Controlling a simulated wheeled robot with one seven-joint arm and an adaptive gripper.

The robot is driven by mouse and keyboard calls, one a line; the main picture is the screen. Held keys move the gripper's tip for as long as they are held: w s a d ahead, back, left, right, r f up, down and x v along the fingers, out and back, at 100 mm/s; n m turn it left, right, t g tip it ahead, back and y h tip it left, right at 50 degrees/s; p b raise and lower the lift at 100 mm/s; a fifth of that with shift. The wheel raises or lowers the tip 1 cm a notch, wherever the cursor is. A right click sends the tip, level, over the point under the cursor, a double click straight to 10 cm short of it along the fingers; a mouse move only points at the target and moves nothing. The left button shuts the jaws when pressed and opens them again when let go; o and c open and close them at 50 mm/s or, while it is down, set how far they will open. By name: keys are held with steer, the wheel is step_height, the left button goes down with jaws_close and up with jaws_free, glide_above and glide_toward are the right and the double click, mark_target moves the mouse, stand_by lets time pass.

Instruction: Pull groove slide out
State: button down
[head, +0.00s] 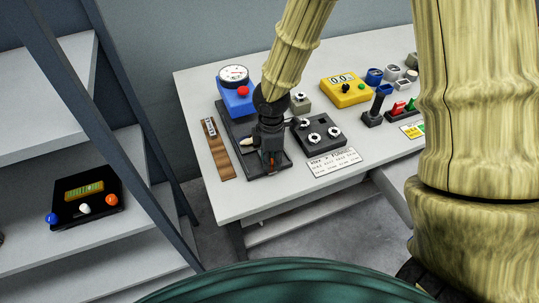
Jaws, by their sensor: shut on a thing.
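A dark grey flat fixture (282,165), which looks like the groove slide, lies on the white table near its left end. My gripper (269,158) points down over its near part and is shut on a small part of it, mostly hidden by the fingers. A small orange-red patch shows at the fingertips. A cream-coloured piece (247,141) sits just left of the gripper.
Left of it lies a brown strip (220,155) with a silver piece. A blue gauge box (236,91) stands behind. A dark knob box (318,136) and a printed card (333,162) are close on the right. A yellow meter (345,91) is farther right. A shelf (130,237) stands left.

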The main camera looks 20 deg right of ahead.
steer(key=shift+s+f, duration=0.1)
steer(key=shift+s, duration=0.15)
steer(key=c, duration=1.2)
jaws_free()
steer(key=shift+a, duration=0.1)
steer(key=shift+w+r, duration=0.1)
steer(key=shift+r, duration=0.55)
step_height(320, 180, up, 11)
steer(key=shift+f, duration=0.1)
